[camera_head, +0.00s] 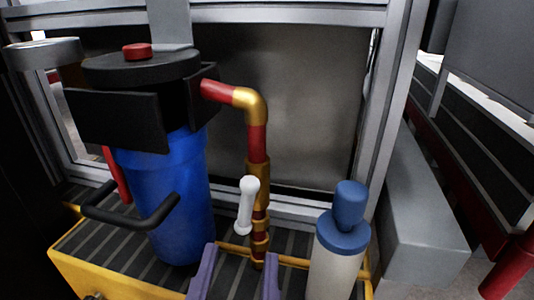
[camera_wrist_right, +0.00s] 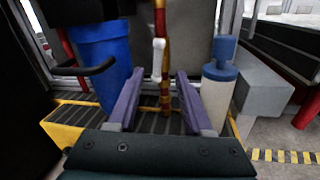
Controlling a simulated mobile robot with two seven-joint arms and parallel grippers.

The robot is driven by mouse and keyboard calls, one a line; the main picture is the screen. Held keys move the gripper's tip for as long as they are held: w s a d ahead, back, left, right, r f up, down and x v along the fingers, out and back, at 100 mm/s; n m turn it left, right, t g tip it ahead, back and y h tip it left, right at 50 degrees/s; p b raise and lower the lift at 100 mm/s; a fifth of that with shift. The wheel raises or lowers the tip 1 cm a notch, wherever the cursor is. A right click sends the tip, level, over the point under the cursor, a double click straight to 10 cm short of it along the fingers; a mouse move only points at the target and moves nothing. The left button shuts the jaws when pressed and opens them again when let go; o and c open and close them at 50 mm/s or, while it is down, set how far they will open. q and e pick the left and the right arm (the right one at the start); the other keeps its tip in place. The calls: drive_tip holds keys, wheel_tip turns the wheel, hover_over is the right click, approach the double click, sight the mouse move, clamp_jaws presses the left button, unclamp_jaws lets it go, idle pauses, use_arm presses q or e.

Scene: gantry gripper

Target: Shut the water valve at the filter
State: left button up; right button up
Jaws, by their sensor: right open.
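The water filter (camera_head: 180,205) is a blue canister with a black head and a red button on top, at the left. A red and brass pipe (camera_head: 257,140) runs from its head and down on the right. The water valve's white handle (camera_head: 247,205) hangs on this pipe, tilted slightly from upright. My right gripper (camera_head: 238,255), with purple fingers, is open and empty in front of and below the handle. In the right wrist view the handle (camera_wrist_right: 158,57) shows beyond and between the open fingers (camera_wrist_right: 158,78), apart from them. My left gripper is not in view.
A white bottle with a blue cap (camera_head: 340,240) stands close on the right of my right gripper. A black bar handle (camera_head: 130,212) juts out in front of the filter. The yellow-edged ribbed platform (camera_head: 110,262) lies below, with a grey metal frame (camera_head: 390,90) behind.

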sight(246, 208)
drive_tip(key=w+b, duration=0.2)
drive_tip(key=w, duration=0.1)
drive_tip(key=shift+w+f, duration=0.1)
drive_tip(key=shift+f, duration=0.25)
drive_tip(key=w, duration=0.1)
drive_tip(key=w+b, duration=0.1)
drive_tip(key=w, duration=0.2)
drive_tip(key=shift+w+d+r+b, duration=0.2)
drive_tip(key=shift+d+b, duration=0.1)
drive_tip(key=shift+b, duration=0.05)
drive_tip(key=shift+w, duration=0.3)
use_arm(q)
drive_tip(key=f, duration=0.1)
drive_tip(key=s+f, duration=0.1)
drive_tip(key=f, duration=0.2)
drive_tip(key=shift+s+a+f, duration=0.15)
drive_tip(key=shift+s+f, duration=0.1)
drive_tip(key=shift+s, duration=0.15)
use_arm(e)
drive_tip(key=shift+s, duration=0.1)
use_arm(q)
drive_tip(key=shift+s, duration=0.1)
use_arm(e)
drive_tip(key=shift+c, duration=0.3)
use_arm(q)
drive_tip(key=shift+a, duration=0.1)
use_arm(e)
clamp_jaws()
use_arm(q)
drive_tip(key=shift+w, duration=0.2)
